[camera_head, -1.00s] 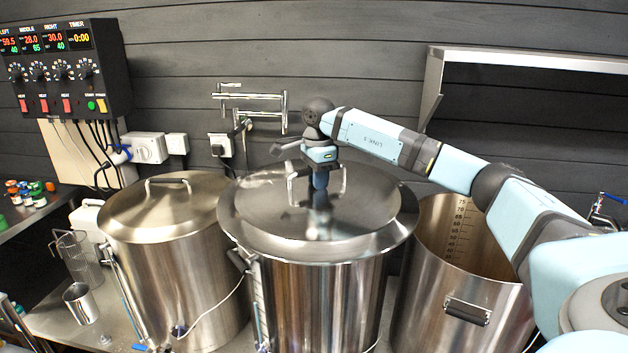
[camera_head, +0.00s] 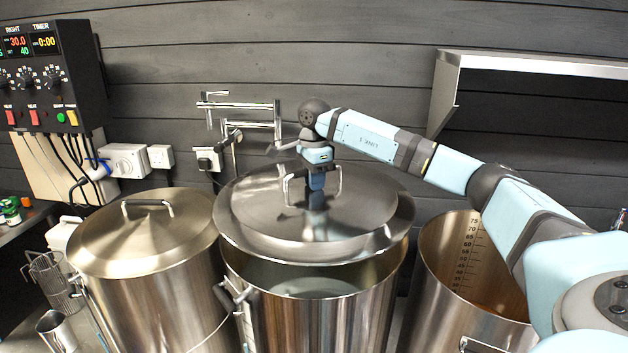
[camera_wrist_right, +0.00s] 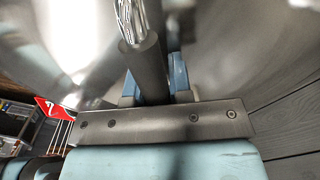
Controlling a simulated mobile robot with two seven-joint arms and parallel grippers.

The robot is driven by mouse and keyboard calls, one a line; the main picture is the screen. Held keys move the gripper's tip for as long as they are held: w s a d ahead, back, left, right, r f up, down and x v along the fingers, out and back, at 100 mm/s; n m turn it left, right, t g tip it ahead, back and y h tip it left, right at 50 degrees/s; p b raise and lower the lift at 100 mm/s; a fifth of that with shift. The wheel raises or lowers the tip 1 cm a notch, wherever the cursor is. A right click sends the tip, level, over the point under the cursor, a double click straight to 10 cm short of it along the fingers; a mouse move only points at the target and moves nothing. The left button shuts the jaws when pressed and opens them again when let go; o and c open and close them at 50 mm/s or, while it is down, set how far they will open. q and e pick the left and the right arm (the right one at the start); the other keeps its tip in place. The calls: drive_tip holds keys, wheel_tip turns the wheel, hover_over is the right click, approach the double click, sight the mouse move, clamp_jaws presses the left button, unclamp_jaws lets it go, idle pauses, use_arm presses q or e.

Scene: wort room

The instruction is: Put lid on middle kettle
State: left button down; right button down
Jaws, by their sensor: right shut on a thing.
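My right gripper (camera_head: 316,184) is shut on the handle of a steel lid (camera_head: 262,222). It holds the lid above the middle kettle (camera_head: 310,318), tilted a little. A gap shows at the kettle's front, with its open mouth and pale inside visible. The lid hides the rear rim, so I cannot tell whether it touches there. In the right wrist view, the handle bar (camera_wrist_right: 146,70) runs between the blue fingers, and the shiny lid fills much of the picture. My left gripper is not in view.
The left kettle (camera_head: 150,295) wears its own lid (camera_head: 140,235). The right kettle (camera_head: 440,270) is open, with level marks inside. A pipe fixture (camera_head: 245,125) is on the wall behind the lid. A control box (camera_head: 50,75) hangs at upper left, and a shelf (camera_head: 540,62) at upper right.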

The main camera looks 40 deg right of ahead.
wheel_tip(320, 180, down, 6)
drive_tip(key=b, duration=0.4)
drive_tip(key=shift+b, duration=0.4)
drive_tip(key=shift+f+b, duration=0.45)
drive_tip(key=shift+f, duration=0.7)
drive_tip(key=c, duration=0.9)
unclamp_jaws()
drive_tip(key=shift+s+a, duration=0.1)
drive_tip(key=shift+c, duration=0.2)
wheel_tip(320, 180, up, 14)
drive_tip(key=shift+f+b, duration=0.1)
drive_tip(key=shift+b, duration=0.4)
